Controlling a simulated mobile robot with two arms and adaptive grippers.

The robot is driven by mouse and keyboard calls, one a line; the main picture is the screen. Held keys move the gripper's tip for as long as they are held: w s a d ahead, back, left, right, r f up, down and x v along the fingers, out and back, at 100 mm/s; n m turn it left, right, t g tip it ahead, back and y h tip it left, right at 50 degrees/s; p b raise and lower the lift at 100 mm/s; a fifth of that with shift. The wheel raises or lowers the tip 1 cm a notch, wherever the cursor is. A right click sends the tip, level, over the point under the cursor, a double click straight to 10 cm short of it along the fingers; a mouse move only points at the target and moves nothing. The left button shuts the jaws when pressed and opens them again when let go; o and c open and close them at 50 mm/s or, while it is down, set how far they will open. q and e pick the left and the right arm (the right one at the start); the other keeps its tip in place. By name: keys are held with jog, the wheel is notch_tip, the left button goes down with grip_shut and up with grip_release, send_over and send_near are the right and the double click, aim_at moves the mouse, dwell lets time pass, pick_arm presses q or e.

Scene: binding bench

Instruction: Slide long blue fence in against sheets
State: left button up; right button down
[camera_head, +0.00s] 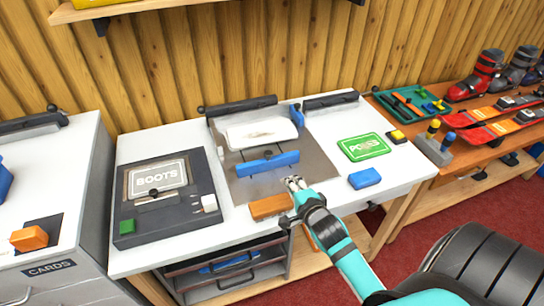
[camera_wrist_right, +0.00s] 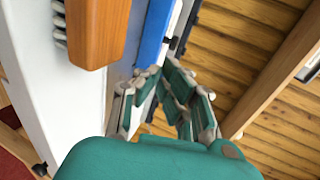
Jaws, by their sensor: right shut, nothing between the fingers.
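The long blue fence (camera_head: 284,159) lies across the grey plate (camera_head: 310,165), with a dark knob at its middle. The white sheets (camera_head: 247,134) lie behind it, and a narrow grey strip seems to show between them. A short blue fence (camera_head: 297,115) stands at the right end of the sheets. My right gripper (camera_head: 294,182) is shut and empty, in front of the long fence's right end and apart from it. In the right wrist view the shut fingers (camera_wrist_right: 163,72) are near a blue strip (camera_wrist_right: 152,38), likely the long fence. My left gripper is out of view.
An orange block (camera_head: 268,207) lies at the plate's front edge, close left of my right gripper; it looms in the wrist view (camera_wrist_right: 97,35). A blue block (camera_head: 364,179) and green card (camera_head: 363,147) lie right. A dark BOOTS box (camera_head: 128,216) stands left.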

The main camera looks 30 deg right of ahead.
send_near(268, 161)
jog(key=shift+w+d+f+p, duration=0.1)
jog(key=shift+w+d+p, duration=0.2)
jog(key=shift+d, duration=0.25)
jog(key=shift+w+d+f+p, duration=0.1)
jog(key=shift+w+d+p, duration=0.05)
jog(key=shift+w+d, duration=0.3)
jog(key=w, duration=0.2)
jog(key=shift+w+d+p, duration=0.3)
jog(key=shift+d, duration=0.05)
jog(key=shift+w+d+f, duration=0.1)
jog(key=shift+w+d, duration=0.05)
jog(key=shift+w, duration=0.5)
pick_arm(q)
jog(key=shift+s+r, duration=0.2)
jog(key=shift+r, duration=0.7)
